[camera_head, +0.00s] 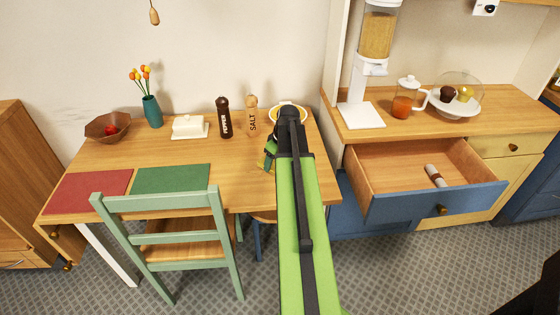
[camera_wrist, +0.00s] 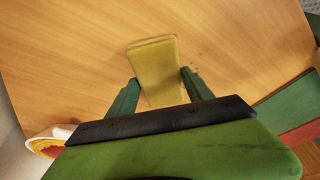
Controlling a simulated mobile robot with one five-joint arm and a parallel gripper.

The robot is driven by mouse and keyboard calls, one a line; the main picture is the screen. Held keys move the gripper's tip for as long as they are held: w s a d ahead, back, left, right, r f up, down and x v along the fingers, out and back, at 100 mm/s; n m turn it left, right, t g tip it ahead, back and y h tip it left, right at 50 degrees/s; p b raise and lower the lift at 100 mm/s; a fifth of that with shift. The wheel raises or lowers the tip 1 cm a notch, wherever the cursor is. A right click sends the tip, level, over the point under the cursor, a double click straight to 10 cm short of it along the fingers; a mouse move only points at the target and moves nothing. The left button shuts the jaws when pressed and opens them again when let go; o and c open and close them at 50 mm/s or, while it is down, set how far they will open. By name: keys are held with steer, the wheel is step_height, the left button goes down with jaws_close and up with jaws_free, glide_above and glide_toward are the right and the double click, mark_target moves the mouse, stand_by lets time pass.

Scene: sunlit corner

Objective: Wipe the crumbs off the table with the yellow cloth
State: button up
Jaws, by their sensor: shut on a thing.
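The yellow cloth (camera_wrist: 155,68), a folded pad, shows in the wrist view between the two green fingers of my gripper (camera_wrist: 160,82). The gripper is shut on it, and the cloth's far end reaches past the fingertips over the wooden table (camera_wrist: 80,60). I cannot tell whether the cloth touches the tabletop. In the head view my gripper (camera_head: 269,153) is over the right part of the table (camera_head: 225,180), and my arm hides much of the cloth and the wood beneath.
A pepper mill (camera_head: 223,118), a salt mill (camera_head: 252,118), a butter dish (camera_head: 188,127) and a yellow-rimmed bowl (camera_head: 301,108) stand at the back. Red (camera_head: 90,190) and green (camera_head: 172,179) mats lie at the front left. A chair (camera_head: 160,205) stands in front; an open drawer (camera_head: 420,208) is at right.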

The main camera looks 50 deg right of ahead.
mark_target(256, 169)
steer(key=shift+a, duration=0.1)
steer(key=shift+w+a+f, duration=0.15)
steer(key=shift+w+a, duration=0.65)
steer(key=shift+a, duration=0.1)
steer(key=shift+w+a, duration=1.4)
steer(key=shift+a, duration=0.2)
steer(key=shift+w+a, duration=1)
steer(key=shift+a, duration=0.3)
steer(key=shift+w, duration=0.1)
steer(key=shift+s+d+f+b, duration=0.1)
steer(key=shift+s+d+b, duration=0.2)
steer(key=shift+s+d, duration=1.05)
